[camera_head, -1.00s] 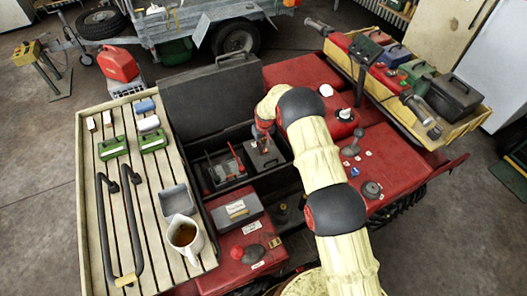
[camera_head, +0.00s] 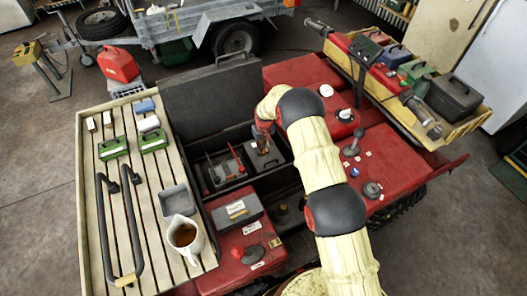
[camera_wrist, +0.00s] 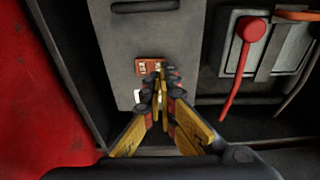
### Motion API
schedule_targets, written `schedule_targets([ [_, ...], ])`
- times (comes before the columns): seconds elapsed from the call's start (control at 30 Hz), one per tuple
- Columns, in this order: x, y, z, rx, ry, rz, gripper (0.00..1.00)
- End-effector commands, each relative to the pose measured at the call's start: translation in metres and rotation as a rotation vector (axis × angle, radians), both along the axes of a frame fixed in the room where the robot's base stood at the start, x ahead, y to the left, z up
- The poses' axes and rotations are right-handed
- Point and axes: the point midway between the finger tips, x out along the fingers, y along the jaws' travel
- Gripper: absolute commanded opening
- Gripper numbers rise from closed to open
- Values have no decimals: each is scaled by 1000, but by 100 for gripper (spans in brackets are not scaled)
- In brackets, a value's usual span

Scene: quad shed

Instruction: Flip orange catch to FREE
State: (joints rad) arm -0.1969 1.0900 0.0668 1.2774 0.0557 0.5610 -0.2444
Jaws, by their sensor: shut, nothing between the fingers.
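A small orange-red piece with pale marks (camera_wrist: 148,67), which looks like the catch, sits on the face of a grey box (camera_wrist: 125,35) in the wrist view. Its setting is too small to read. My gripper (camera_wrist: 160,74) is shut and empty, with its fingertips at the right end of this piece, partly hiding it. Whether they touch it I cannot tell. In the head view my gripper (camera_head: 264,138) points down over the grey box (camera_head: 265,158) in the open black bin, and the catch cannot be made out.
A battery-like unit with a red clamp and lead (camera_wrist: 250,30) stands right of the box. The bin's raised black lid (camera_head: 210,98) stands behind. A red panel (camera_wrist: 45,90) lies close on the left. A slatted rack (camera_head: 88,220) holds a jug (camera_head: 187,238) and black handles.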

Motion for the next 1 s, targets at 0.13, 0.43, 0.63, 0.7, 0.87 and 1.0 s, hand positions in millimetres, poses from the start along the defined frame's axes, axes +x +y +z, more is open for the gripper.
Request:
schedule_targets([
  [0.13,0,0,-1,0,0,0,0],
  [0.43,0,0,-5,0,0,0,0],
  [0.63,0,0,-7,0,0,0,0],
  [0.7,0,0,-8,0,0,0,0],
  [0.87,0,0,-11,0,0,0,0],
  [1.0,0,0,-12,0,0,0,0],
])
